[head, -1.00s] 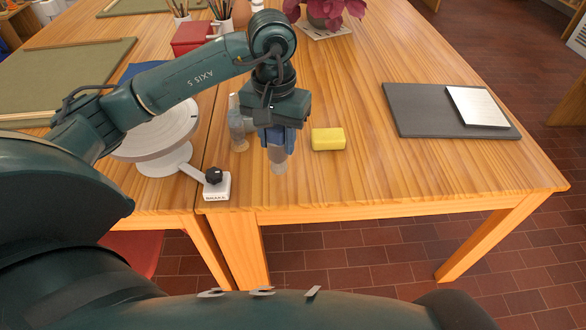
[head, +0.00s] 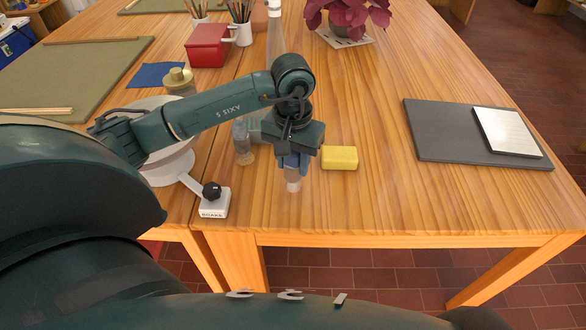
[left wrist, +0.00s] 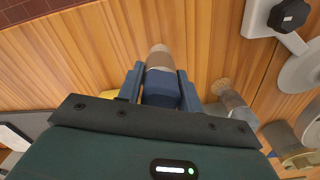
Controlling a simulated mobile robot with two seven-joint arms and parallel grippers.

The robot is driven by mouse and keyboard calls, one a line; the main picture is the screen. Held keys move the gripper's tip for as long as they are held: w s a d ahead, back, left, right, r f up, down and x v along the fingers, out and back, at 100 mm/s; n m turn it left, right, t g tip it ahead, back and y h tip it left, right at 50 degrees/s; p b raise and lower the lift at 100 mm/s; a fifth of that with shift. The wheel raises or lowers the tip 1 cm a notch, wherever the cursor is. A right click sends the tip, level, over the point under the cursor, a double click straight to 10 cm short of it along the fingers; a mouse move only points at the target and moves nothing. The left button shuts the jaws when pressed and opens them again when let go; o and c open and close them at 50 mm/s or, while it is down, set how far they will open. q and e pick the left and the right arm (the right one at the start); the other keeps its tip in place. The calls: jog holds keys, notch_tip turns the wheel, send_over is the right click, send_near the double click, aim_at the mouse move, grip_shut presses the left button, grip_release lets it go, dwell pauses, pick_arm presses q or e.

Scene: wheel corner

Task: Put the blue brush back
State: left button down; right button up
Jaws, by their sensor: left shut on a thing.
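My left gripper (head: 290,165) points down above the front part of the wooden table, just left of the yellow sponge (head: 340,158). It is shut on the blue brush, whose blue part (left wrist: 162,88) shows between the fingers in the left wrist view. A greyish brush-like thing (head: 243,145) stands left of the gripper, also in the left wrist view (left wrist: 234,102). My right gripper is out of view.
A pale round wheel (head: 168,166) and a white block with a black knob (head: 213,200) are at left. A red box (head: 208,46), a cup of tools (head: 241,30) and a potted plant (head: 345,20) stand behind. A dark board (head: 450,140) lies right. Table between sponge and board is clear.

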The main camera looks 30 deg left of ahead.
aim_at(293, 171)
pick_arm(q)
jog(key=shift+f, duration=1.6)
jog(key=c, duration=0.9)
grip_release()
jog(key=shift+c, duration=0.2)
